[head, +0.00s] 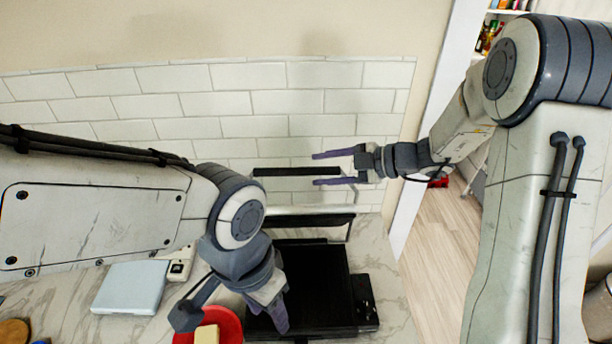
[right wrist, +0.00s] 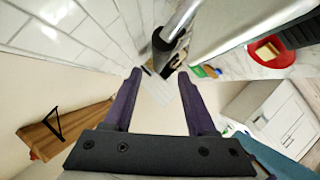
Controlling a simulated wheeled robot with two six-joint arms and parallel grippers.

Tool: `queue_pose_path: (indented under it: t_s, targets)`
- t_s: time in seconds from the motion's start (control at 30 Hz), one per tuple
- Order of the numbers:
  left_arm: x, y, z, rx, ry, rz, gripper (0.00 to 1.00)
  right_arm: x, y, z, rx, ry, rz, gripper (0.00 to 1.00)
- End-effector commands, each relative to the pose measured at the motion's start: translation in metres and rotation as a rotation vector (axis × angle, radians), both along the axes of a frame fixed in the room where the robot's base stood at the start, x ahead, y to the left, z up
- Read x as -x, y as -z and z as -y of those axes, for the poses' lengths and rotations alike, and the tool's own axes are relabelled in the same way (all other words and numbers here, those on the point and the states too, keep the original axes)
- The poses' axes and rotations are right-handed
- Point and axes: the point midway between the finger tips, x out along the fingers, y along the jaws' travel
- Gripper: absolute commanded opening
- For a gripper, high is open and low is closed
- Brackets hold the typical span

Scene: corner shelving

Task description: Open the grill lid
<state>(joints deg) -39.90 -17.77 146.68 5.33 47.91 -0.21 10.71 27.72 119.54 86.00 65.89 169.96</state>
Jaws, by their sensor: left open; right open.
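The black grill (head: 310,285) stands on the counter, its dark plate exposed. Its lid (head: 300,210) is raised, seen nearly edge-on, with a black handle bar (head: 283,171) above it. In the right wrist view the lid's silver face (right wrist: 235,22) and the handle's dark end (right wrist: 162,45) show. My right gripper (head: 315,169) is open and empty, its fingertips around or just short of the handle's right end; I cannot tell if they touch it.
A red bowl (head: 232,322) with a yellowish block (head: 206,335) sits left of the grill, beneath my left arm. A pale blue flat box (head: 130,288) lies further left. A tiled wall (head: 225,105) stands close behind. Open floor (head: 445,240) is on the right.

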Motion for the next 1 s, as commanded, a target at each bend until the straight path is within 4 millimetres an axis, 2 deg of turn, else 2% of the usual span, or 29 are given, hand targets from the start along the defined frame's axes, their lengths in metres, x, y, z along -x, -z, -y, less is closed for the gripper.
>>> queue_pose_path:
  t_s: [0.03,0.1,0.23,0.7,0.77,0.87,0.97,1.0]
  targets:
    - [0.000,0.006,0.000,0.000,0.000,0.000,0.50,0.003,-0.001,0.009,0.002,0.005,0.002,0.57]
    - [0.000,0.005,0.000,0.000,0.000,0.000,0.50,0.006,-0.007,0.017,0.000,0.004,0.001,0.57]
    - [0.000,0.005,0.000,0.000,0.001,0.000,0.50,0.010,-0.011,0.026,0.001,0.002,0.000,0.57]
    - [0.000,0.005,0.000,0.000,0.001,0.000,0.50,0.011,-0.012,0.028,0.002,-0.002,-0.001,0.57]
    - [0.000,0.007,0.000,0.000,0.001,0.000,0.50,0.014,-0.010,0.025,0.012,-0.018,0.013,0.57]
    - [0.000,0.015,0.000,0.000,0.000,0.000,0.50,0.027,-0.002,0.010,0.077,-0.117,0.099,0.57]
    - [0.000,0.030,0.000,0.000,0.000,0.000,0.50,0.057,0.015,-0.015,0.196,-0.332,0.286,0.57]
    - [0.000,0.037,0.000,0.000,0.000,0.000,0.50,0.073,0.024,-0.025,0.250,-0.446,0.387,0.57]
